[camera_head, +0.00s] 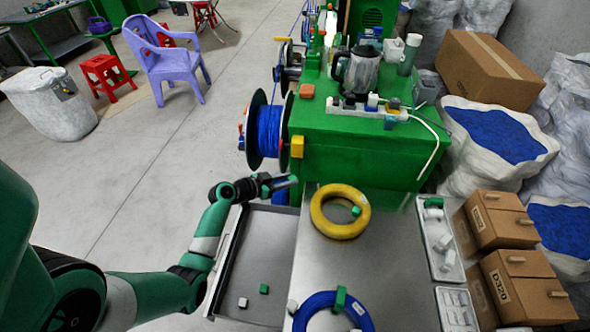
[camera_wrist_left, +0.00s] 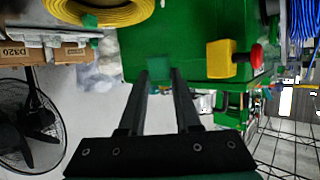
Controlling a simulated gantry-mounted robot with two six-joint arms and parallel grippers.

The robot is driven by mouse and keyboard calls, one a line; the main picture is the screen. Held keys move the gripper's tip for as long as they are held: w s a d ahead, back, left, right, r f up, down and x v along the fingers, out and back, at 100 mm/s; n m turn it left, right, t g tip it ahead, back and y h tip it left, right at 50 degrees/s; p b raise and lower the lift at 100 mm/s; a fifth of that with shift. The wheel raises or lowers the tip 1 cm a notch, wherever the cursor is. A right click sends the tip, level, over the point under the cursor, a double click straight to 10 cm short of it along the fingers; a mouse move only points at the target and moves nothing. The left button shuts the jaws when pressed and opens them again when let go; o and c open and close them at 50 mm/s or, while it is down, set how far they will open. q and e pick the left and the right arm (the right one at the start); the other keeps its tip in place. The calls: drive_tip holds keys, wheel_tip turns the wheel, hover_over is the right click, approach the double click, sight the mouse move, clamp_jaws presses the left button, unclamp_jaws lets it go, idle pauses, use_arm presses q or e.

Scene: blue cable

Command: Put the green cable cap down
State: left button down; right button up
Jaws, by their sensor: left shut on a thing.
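My left gripper (camera_head: 288,184) reaches in from the left, just in front of the green machine and above the back edge of the metal tray. In the left wrist view its two fingers (camera_wrist_left: 160,75) are closed on a small green cable cap (camera_wrist_left: 158,73), hard to make out against the green machine behind. The held cap is not clear in the head view. Other green caps show: one inside the yellow cable coil (camera_head: 322,222), one in the grey tray (camera_head: 264,289), one on the blue cable coil (camera_head: 340,298). My right gripper is not in view.
The green machine (camera_head: 350,160) with a blue cable reel (camera_head: 268,131) and yellow block (camera_head: 297,147) stands close behind the gripper. The table's middle is clear. A white cap (camera_head: 243,302) lies in the grey tray.

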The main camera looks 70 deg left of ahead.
use_arm(q)
drive_tip(key=shift+s, duration=0.1)
idle(0.3)
drive_tip(key=w+d+f+m+h, duration=0.1)
drive_tip(key=d+f+m+h, duration=0.1)
drive_tip(key=d, duration=1)
drive_tip(key=w+d+f+m+h, duration=0.1)
drive_tip(key=d+f+m+h, duration=0.1)
drive_tip(key=d, duration=1)
drive_tip(key=w+d+f+m+h, duration=0.1)
drive_tip(key=d+f+m+h, duration=0.1)
drive_tip(key=d, duration=1)
drive_tip(key=shift+w+d+f+h, duration=0.15)
drive_tip(key=shift+w+d+h, duration=0.2)
drive_tip(key=shift+h, duration=0.35)
drive_tip(key=shift+s+r+y, duration=0.15)
drive_tip(key=shift+r+y, duration=0.25)
drive_tip(key=s+a+r+n+y+p, duration=0.1)
drive_tip(key=s+r+p, duration=0.1)
drive_tip(key=r+p, duration=1.5)
drive_tip(key=s+a+r+n+y+p, duration=0.2)
drive_tip(key=s+r+p, duration=0.1)
drive_tip(key=r+p, duration=1.4)
wheel_tip(320, 180, up, 2)
drive_tip(key=shift+s+r+t, duration=0.1)
drive_tip(key=shift+s+t, duration=0.1)
drive_tip(key=shift+t, duration=0.1)
